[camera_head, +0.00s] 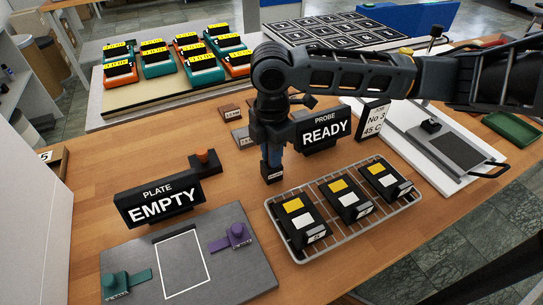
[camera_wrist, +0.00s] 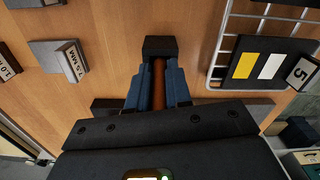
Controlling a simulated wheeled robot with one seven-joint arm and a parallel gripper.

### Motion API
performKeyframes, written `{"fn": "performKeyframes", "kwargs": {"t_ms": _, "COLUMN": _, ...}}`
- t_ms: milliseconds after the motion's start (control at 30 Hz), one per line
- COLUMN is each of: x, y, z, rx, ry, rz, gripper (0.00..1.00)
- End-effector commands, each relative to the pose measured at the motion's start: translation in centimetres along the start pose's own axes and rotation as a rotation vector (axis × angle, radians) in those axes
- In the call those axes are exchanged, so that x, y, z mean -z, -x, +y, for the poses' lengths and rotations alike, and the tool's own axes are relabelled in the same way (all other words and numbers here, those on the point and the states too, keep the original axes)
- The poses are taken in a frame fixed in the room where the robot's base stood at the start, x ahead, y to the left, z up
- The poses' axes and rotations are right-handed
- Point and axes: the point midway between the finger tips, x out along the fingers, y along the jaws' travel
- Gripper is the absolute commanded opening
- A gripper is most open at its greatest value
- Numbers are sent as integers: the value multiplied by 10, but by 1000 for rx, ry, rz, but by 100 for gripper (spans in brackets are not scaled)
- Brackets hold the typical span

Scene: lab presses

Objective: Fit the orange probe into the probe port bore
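The orange probe (camera_wrist: 159,78) shows in the wrist view as a brown-orange rod between the two blue fingers of my gripper (camera_wrist: 159,88). The fingers look closed against its sides. A small black block (camera_wrist: 160,47) lies just beyond the fingertips, in line with the rod; it also shows in the head view (camera_head: 272,173), with a pale label. Whether the rod is inside this block or just above it is hidden. In the head view my gripper (camera_head: 271,153) points down beside the PROBE READY sign (camera_head: 325,130). No bore opening is visible.
A wire rack (camera_head: 345,232) with black cartridges stands close right of my gripper. The PLATE EMPTY sign (camera_head: 160,202) and an orange-topped black block (camera_head: 205,160) are left. Small grey and brown blocks (camera_head: 240,136) lie behind.

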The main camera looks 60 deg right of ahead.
Motion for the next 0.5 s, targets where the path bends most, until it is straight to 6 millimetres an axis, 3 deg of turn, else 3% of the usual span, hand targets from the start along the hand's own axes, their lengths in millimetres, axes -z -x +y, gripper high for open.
{"fn": "performKeyframes", "kwargs": {"t_ms": 200, "x": 0, "y": 0, "z": 0, "rx": 0, "ry": 0, "rz": 0, "gripper": 0}}
{"fn": "performKeyframes", "kwargs": {"t_ms": 500, "x": 0, "y": 0, "z": 0, "rx": 0, "ry": 0, "rz": 0, "gripper": 0}}
